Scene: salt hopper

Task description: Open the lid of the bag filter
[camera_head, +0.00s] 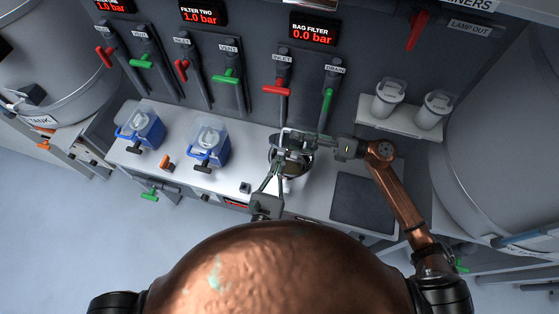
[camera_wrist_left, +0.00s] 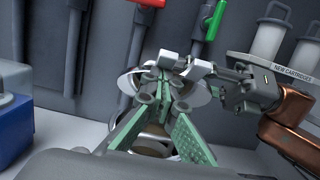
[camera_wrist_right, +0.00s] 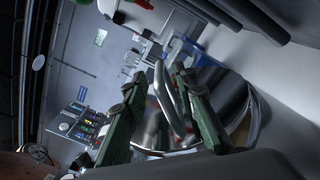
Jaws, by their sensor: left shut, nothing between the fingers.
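The bag filter (camera_head: 291,168) is a round metal vessel on the white bench, below the BAG FILTER display reading 0.0 bar. Its shiny rim and dark, yellowish middle show in the head view, partly covered by my grippers. My left gripper (camera_head: 283,160) is shut and empty at the near side of the vessel; in the left wrist view its green fingers (camera_wrist_left: 163,90) meet above it. My right gripper (camera_head: 290,141) reaches over the vessel from the right. In the right wrist view its fingers (camera_wrist_right: 158,95) stand apart, with a silver curved bar (camera_wrist_right: 172,98) between them. I cannot tell whether they touch it, or how the lid sits.
The red inlet lever (camera_head: 277,86) and green drain lever (camera_head: 326,105) stand on the panel behind. Two blue-and-white units (camera_head: 210,143) stand left. New cartridges (camera_head: 390,97) stand on a shelf at right. A dark mat (camera_head: 362,203) lies clear on the bench's right.

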